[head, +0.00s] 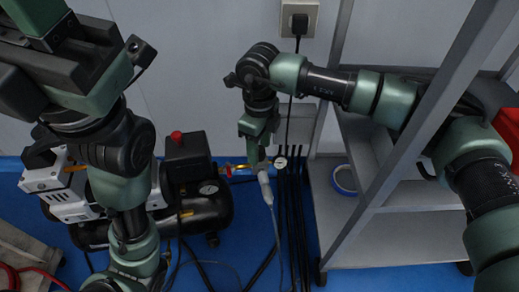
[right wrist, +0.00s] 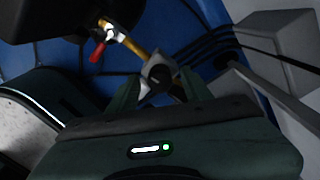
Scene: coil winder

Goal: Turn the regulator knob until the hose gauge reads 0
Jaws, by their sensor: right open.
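My right gripper (head: 256,153) points down over the air line beside the compressor; it also shows in the right wrist view (right wrist: 162,88). It is open, with a finger on each side of a dark round part at the end of the brass pipe, seemingly the regulator knob (right wrist: 158,73). I cannot tell whether the fingers touch it. In the head view the gripper hides the knob. The small white hose gauge (head: 280,162) is just right of the fingertips, its reading too small to make out. My left arm stands at the left; its fingers do not show.
The black compressor (head: 205,212) with its own gauge stands left of the gripper. A brass pipe with a red valve handle (right wrist: 97,52) leads to the knob. A grey shelf (head: 370,215) holding blue tape (head: 345,180) is close on the right. Black cables hang behind.

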